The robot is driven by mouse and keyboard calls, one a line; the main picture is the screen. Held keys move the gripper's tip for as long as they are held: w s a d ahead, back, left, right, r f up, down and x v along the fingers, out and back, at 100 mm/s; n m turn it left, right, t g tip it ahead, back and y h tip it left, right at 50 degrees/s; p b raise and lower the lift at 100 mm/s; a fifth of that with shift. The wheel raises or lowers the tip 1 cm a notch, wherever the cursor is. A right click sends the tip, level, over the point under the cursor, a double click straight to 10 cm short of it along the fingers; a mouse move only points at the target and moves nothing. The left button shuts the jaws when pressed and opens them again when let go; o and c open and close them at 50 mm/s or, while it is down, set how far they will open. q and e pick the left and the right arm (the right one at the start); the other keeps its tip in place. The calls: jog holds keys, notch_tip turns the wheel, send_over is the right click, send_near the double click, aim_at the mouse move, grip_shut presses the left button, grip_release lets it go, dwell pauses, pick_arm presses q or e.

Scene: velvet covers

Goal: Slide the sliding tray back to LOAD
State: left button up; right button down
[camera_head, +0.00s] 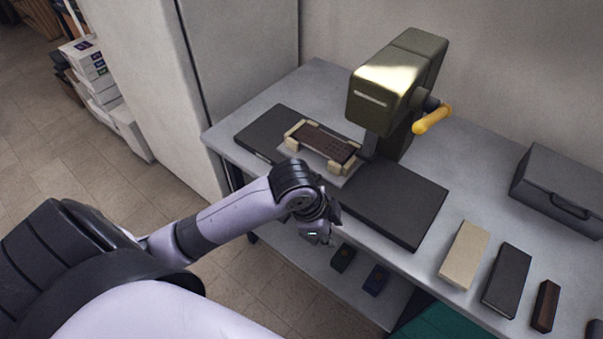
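The sliding tray (338,180) is a light grey plate on a long dark base (400,205). It sits left of the olive press (398,80). A dark brown cover (325,141) lies on it between beige corner blocks. I cannot read a LOAD mark. My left arm comes in from the left, and my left gripper (320,234) is at the table's front edge, in front of the base and apart from the tray. Its fingers are small and dark, so I cannot tell whether they are open. My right gripper is not in view.
The press has a yellow handle (432,119) on its right. A beige block (464,254), a dark block (507,280) and a brown block (545,306) lie at the front right. A grey case (560,188) stands behind them. Two small dark items lie on the lower shelf.

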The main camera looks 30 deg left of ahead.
pick_arm(q)
jog(key=w+a+r+m+g+y, duration=0.15)
jog(key=w+a+r+m, duration=0.6)
jog(key=a+r, duration=0.75)
jog(key=shift+n+y, duration=0.35)
jog(key=shift+n, duration=0.4)
jog(key=w+f, duration=0.1)
jog(key=f, duration=0.5)
jog(key=w+f, duration=0.2)
jog(key=f, duration=0.4)
jog(key=w+f+p, duration=0.1)
jog(key=f, duration=0.5)
jog(key=shift+w+a, duration=0.2)
jog(key=shift+w, duration=0.1)
jog(key=shift+c, duration=0.2)
grip_shut()
